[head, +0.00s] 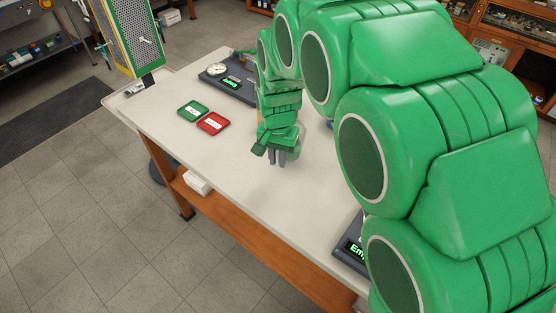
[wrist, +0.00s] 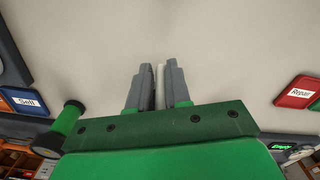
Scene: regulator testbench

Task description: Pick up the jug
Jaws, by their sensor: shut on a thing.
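My gripper (head: 278,160) points down over the pale bench top, near its middle. In the wrist view its two grey fingers (wrist: 158,70) are close together, with a thin whitish piece (wrist: 160,86) between them. I take this piece to be part of the jug, but its shape cannot be made out. In the head view a faint, clear greyish shape (head: 293,153) shows just right of the fingers and may be the jug's body. My arm and fingers hide most of it. I cannot tell whether it touches the bench.
A green tray (head: 193,111) and a red tray (head: 213,123) lie left of my gripper on the bench (head: 255,205). A dark panel with a gauge (head: 216,70) stands behind them. A dark display unit (head: 352,251) is at the near edge. The bench front is clear.

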